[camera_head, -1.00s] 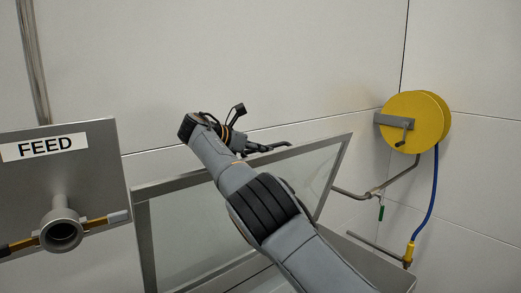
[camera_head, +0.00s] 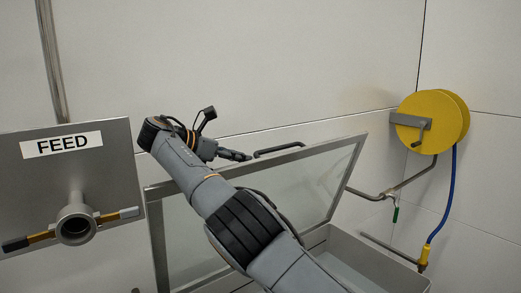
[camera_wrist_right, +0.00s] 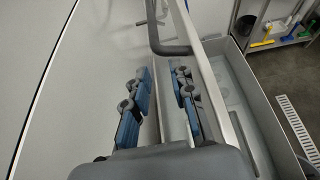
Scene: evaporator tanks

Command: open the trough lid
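The trough lid (camera_head: 305,185), a clear panel in a metal frame, stands raised and tilted above the open trough (camera_head: 385,265). A dark bar handle (camera_head: 279,149) sits on its top edge. My right gripper (camera_head: 240,156) is at that edge, just left of the handle and apart from it. In the right wrist view my right gripper (camera_wrist_right: 162,95) has its two blue-padded fingers spread, with a gap between them. The handle (camera_wrist_right: 172,48) lies beyond the fingertips, and the lid's frame (camera_wrist_right: 207,85) runs beside the right finger. My left gripper is not in view.
A FEED panel (camera_head: 25,175) with a pipe port (camera_head: 75,225) stands left of the lid. A yellow hose reel (camera_head: 430,122) with a blue hose hangs on the right wall. A shelf with cleaning tools (camera_wrist_right: 280,30) and a floor drain (camera_wrist_right: 298,130) lie beyond the trough.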

